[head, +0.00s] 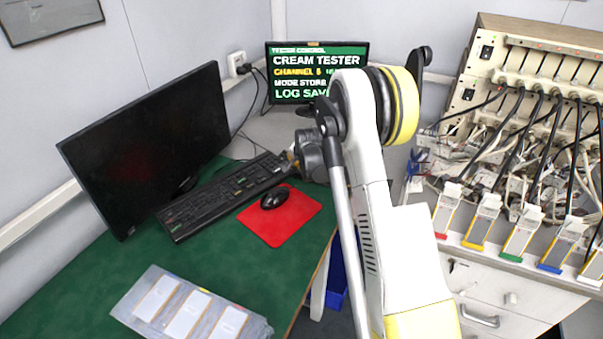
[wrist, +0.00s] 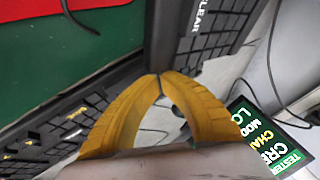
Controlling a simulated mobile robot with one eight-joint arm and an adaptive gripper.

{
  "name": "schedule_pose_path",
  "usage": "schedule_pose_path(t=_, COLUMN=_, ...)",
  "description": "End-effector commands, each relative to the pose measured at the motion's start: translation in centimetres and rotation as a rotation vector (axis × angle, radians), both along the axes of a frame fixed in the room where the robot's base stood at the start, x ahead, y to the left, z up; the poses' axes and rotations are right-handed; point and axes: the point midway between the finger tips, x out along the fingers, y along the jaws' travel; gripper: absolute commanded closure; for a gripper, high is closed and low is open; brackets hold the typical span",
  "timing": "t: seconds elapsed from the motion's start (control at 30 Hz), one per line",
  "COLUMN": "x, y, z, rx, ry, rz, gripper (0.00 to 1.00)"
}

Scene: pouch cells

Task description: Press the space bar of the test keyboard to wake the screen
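The black keyboard (head: 225,194) lies on the green desktop before a large monitor (head: 150,145) with a dark screen. My gripper (head: 291,158) is at the keyboard's far right end in the head view, partly hidden by my arm. In the wrist view its two yellow fingers (wrist: 158,76) meet at the tips, with nothing between them. The tips overlie the keyboard (wrist: 60,134), near a dark strip with white letters reading "CLEAR" (wrist: 205,17). I cannot tell whether they touch it. I cannot pick out the space bar with certainty.
A black mouse (head: 274,198) sits on a red mat (head: 285,222) beside the keyboard. A lit tester screen (head: 300,75) stands behind. A tray of pale pouches (head: 190,308) lies at the front. A cable-filled rack (head: 490,75) is at right.

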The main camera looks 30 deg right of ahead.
Motion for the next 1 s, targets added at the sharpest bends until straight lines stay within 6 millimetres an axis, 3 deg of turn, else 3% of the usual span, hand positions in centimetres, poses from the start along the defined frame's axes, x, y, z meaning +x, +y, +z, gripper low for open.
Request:
schedule_pose_path(t=0.53, x=0.0, y=-0.1, z=4.9, rx=0.000, ry=-0.001, rz=-0.001, gripper=1.00)
schedule_pose_path(t=1.0, x=0.0, y=-0.1, z=5.0, rx=-0.001, ry=-0.001, rz=-0.002, gripper=1.00)
